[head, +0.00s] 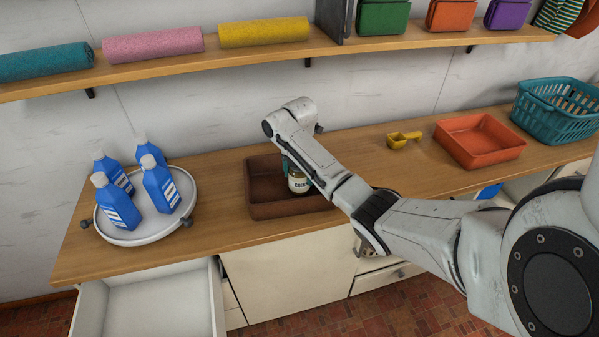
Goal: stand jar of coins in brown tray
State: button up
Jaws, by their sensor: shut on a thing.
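The jar of coins (298,183) has a white label and stands upright, inside the outline of the brown tray (262,210). The brown tray sits on the wooden counter, left of the middle of the view. My gripper (290,164) is at the jar's upper part and shut on it, mostly hidden behind my arm. My arm link also hides the right part of the tray. I cannot tell whether the jar's base touches the tray floor.
A round white tray (150,236) with several blue bottles stands to the left. A yellow scoop (402,139), an orange tray (478,140) and a teal basket (553,112) stand to the right. A shelf (200,62) runs above. An open drawer (150,300) juts out at lower left.

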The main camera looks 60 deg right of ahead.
jog(key=o, duration=1.6)
jog(key=shift+f, duration=0.1)
jog(key=shift+c, duration=0.2)
notch_tip(320, 180, up, 11)
jog(key=shift+r+p, duration=0.2)
jog(key=shift+p, duration=0.7)
jog(key=shift+r+p, duration=0.4)
jog(key=shift+r, duration=0.1)
